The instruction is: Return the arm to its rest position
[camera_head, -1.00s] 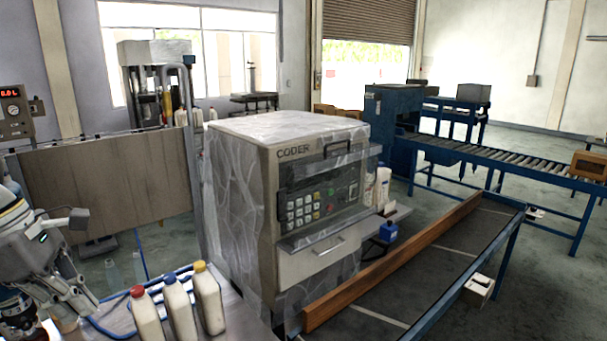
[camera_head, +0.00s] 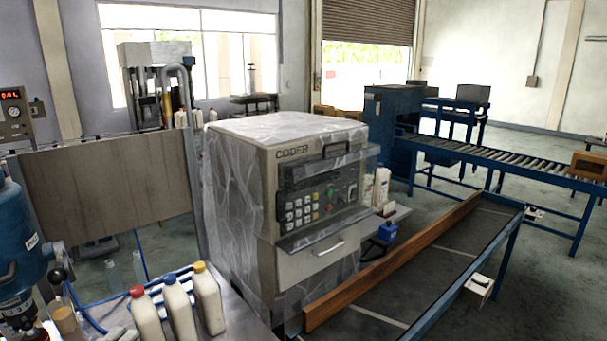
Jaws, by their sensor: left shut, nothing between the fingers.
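The tips of my left gripper (camera_head: 121,333) just show at the bottom edge, in front of the white bottles. The gripper is shut and empty. The rest of my left arm is out of view. Three white bottles stand upright in a row on the bench, with a red cap (camera_head: 146,318), a blue cap (camera_head: 178,307) and a yellow cap (camera_head: 208,300). My right gripper is not in view.
A blue tank (camera_head: 22,240) with a valve stands at the left edge. The coder machine (camera_head: 285,205) stands behind and right of the bottles. A dark conveyor (camera_head: 425,265) with a wooden rail runs to the right. A panel (camera_head: 110,193) stands behind the bench.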

